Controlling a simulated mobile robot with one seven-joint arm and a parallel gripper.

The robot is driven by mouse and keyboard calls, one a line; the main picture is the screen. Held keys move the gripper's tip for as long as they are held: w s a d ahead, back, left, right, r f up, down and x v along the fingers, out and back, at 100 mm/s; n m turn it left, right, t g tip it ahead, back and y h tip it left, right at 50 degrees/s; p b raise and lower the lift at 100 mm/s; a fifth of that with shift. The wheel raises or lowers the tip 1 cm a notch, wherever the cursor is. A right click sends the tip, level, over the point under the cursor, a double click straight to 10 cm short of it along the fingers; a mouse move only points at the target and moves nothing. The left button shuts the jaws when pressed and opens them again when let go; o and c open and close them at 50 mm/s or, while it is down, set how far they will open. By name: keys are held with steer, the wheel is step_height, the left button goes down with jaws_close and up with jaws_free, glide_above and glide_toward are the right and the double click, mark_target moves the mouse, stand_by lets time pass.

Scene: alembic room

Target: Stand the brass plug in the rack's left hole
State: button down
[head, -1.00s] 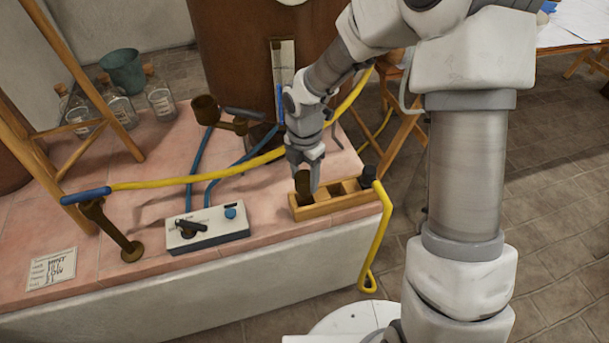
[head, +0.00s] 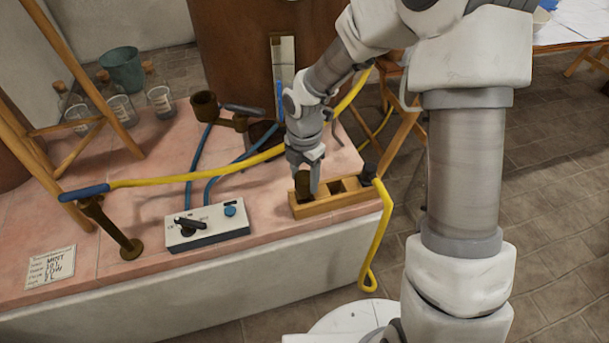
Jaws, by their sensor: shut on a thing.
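The wooden rack (head: 338,204) sits near the front right edge of the pink tiled bench. The dark brass plug (head: 303,185) is upright at the rack's left hole. My gripper (head: 305,172) points down and is shut on the plug's upper part. The plug's lower end is hidden by the rack's front wall, so I cannot tell how deep it sits. To its right, the rack shows a dark opening (head: 337,186). A dark round piece (head: 367,175) is at the rack's right end.
A white control box (head: 207,227) stands left of the rack. Brass fittings (head: 205,106) and glass bottles (head: 160,100) are farther left.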

mark_target(305, 177)
steer(key=shift+f+b, duration=0.45)
steer(key=shift+f, duration=1.4)
stand_by(3.4)
steer(key=shift+c, duration=0.5)
jaws_free()
steer(key=shift+r, duration=0.15)
steer(key=shift+r+p, duration=3.4)
steer(key=shift+p, duration=0.1)
